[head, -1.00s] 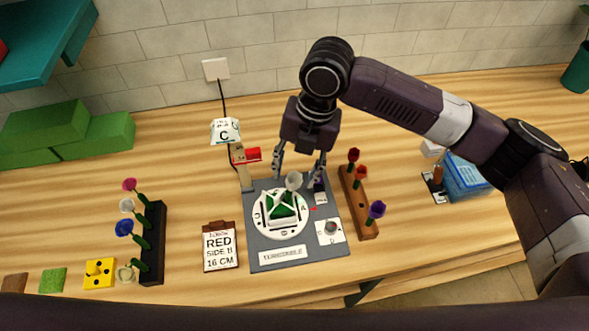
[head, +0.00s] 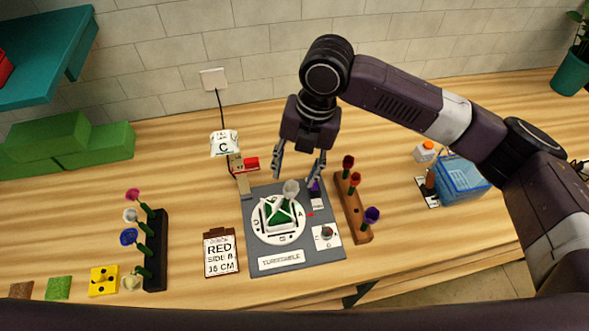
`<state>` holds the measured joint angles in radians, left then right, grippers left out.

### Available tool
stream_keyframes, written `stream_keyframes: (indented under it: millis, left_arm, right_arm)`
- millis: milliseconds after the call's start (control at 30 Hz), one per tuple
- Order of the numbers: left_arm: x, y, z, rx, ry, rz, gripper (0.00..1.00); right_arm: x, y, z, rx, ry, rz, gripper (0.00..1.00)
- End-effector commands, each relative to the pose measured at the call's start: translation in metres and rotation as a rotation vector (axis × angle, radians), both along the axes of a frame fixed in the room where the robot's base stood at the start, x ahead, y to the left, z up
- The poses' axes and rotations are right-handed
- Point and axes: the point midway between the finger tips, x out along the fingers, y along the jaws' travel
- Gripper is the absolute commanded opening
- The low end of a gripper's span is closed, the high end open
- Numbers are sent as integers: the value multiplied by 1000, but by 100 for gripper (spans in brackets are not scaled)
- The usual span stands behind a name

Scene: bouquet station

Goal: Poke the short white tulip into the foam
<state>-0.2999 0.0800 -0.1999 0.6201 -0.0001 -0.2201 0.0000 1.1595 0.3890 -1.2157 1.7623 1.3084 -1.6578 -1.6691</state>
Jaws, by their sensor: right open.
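A white tulip (head: 290,187) stands at the green foam (head: 277,212) on the round white turntable (head: 259,226). Its stem is mostly hidden, so I cannot tell how deep it sits. My right gripper (head: 299,173) is open, its fingers apart on either side just above and behind this bloom, not closed on it. Another white flower (head: 130,215) stands in the black rack (head: 155,250) at the left, and a pale bloom (head: 130,282) shows at the rack's front end. My left gripper is out of view.
A wooden rack (head: 355,210) with red and purple flowers stands right of the turntable's grey base (head: 325,254). A small stand with a red part (head: 251,163) is behind. A blue box (head: 462,182) is at right.

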Motion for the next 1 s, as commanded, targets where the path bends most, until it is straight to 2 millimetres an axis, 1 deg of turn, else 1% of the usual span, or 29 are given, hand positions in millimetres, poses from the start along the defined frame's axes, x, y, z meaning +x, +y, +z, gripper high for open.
stream_keyframes:
  millis: [167, 367, 867, 1000]
  left_arm:
    - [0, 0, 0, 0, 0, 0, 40]
    - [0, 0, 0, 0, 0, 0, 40]
    - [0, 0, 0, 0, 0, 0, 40]
    - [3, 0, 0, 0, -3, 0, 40]
  right_arm:
    - [0, 0, 0, 0, 0, 0, 44]
    - [0, 0, 0, 0, 0, 0, 64]
    - [0, 0, 0, 0, 0, 0, 64]
    - [0, 0, 0, 0, 1, 0, 64]
